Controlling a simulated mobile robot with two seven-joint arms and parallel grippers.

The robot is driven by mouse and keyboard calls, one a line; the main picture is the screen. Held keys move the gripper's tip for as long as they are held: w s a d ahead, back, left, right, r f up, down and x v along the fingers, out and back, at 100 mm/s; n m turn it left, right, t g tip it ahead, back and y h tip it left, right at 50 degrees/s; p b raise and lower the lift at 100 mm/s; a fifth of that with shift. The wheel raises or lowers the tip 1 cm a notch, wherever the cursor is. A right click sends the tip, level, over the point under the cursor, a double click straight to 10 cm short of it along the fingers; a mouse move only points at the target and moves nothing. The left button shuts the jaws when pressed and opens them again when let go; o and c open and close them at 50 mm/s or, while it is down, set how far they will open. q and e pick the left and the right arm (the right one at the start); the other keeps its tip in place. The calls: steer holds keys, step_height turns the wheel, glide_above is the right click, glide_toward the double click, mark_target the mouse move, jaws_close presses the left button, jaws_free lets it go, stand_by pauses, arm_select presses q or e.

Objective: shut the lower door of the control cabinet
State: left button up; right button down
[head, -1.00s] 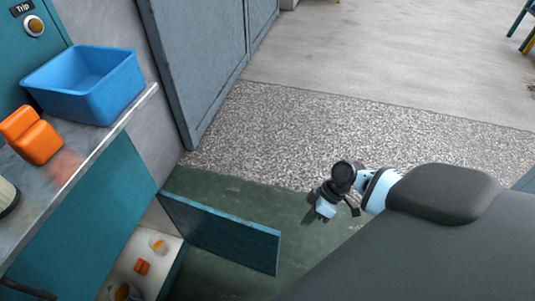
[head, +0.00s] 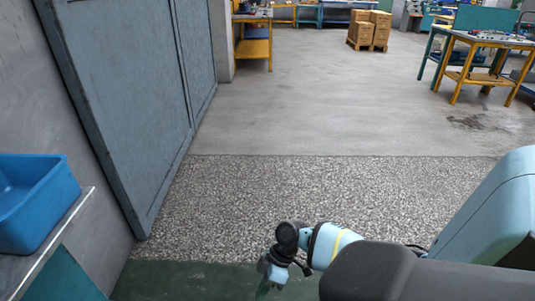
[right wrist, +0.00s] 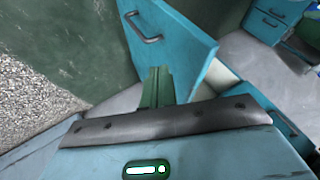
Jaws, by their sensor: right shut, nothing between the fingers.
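The lower door (right wrist: 172,42) of the control cabinet is a teal panel with a dark bar handle. In the right wrist view it stands swung open, with a pale cabinet interior (right wrist: 222,76) beside its edge. My right gripper's green fingers (right wrist: 157,86) are together and empty. They point toward the door's lower part in the picture; I cannot tell whether they touch it. In the head view my right gripper (head: 266,287) is at the bottom edge, and the door is out of frame. A teal part of the cabinet (head: 68,280) shows at bottom left. My left gripper is not in view.
A blue bin (head: 38,202) sits on the cabinet's worktop (head: 62,232). The speckled floor (head: 300,195) ahead is clear. Tables (head: 490,42) and boxes (head: 370,28) stand far back.

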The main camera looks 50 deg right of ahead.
steer(key=s+a+f, duration=0.2)
steer(key=a, duration=0.3)
steer(key=shift+f+p, duration=0.25)
steer(key=shift+p, duration=0.15)
steer(key=shift+s+a, duration=0.15)
